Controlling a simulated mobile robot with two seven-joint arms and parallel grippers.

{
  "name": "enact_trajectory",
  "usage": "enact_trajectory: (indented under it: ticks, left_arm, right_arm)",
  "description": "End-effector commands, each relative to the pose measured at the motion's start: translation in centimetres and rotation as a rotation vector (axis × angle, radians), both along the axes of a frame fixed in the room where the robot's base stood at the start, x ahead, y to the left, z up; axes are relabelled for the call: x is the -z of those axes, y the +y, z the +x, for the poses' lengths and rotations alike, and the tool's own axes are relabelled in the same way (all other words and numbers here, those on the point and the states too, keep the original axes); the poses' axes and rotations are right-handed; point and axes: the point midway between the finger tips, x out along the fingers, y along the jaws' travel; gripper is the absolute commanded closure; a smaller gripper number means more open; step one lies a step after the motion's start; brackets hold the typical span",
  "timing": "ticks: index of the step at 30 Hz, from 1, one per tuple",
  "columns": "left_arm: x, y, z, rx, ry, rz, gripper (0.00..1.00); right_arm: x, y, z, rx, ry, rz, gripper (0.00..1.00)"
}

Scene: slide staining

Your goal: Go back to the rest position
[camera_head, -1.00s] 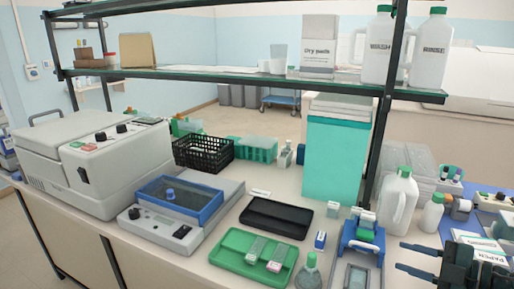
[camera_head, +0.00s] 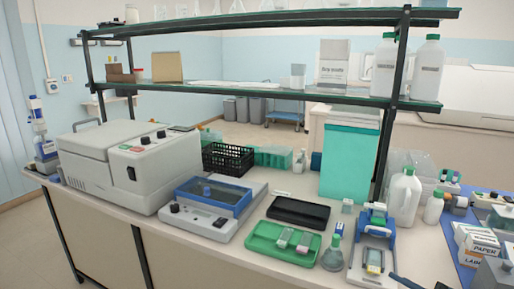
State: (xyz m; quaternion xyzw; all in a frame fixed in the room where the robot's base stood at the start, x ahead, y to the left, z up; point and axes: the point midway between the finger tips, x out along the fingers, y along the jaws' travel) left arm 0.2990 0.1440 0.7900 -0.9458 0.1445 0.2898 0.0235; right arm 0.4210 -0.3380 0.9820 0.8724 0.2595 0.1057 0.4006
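Only the tip of one dark finger of my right gripper (camera_head: 405,282) shows at the bottom edge, right of centre. The rest of it is cut off by the frame, so its opening is hidden. It appears in front of the blue and white device (camera_head: 374,256) at the bench's front. No object shows in it. My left gripper is not in view.
A green tray (camera_head: 262,246) with slides, a flask (camera_head: 332,256) and a black tray (camera_head: 297,212) sit on the bench. White jugs (camera_head: 404,197) and paper boxes (camera_head: 477,245) stand at right. A glass shelf (camera_head: 250,93) spans above.

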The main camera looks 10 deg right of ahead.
Motion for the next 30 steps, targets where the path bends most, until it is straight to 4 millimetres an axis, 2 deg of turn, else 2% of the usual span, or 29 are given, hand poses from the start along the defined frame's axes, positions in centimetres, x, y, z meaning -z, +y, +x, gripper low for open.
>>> enact_trajectory:
  ticks: [5,9,12,15,18,21,30]
  left_arm:
    - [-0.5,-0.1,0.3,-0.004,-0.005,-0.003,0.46]
    - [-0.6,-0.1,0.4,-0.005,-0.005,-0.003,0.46]
    - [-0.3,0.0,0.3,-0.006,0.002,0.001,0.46]
    - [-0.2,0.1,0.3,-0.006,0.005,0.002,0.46]
    - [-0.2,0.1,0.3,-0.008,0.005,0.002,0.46]
    - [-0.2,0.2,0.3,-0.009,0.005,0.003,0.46]
    - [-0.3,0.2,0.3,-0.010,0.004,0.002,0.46]
  right_arm:
    - [6.0,4.3,-1.9,0.283,0.121,0.305,0.69]
    - [12.9,9.7,-5.5,0.482,0.416,0.472,0.69]
    - [16.1,13.8,-8.2,0.527,0.611,0.524,0.69]
    - [17.8,17.1,-10.3,0.529,0.749,0.550,0.69]
    - [18.5,19.0,-11.6,0.521,0.826,0.560,0.69]
    - [18.8,19.7,-12.1,0.515,0.857,0.563,0.69]
    - [18.8,19.7,-12.1,0.515,0.857,0.562,0.69]
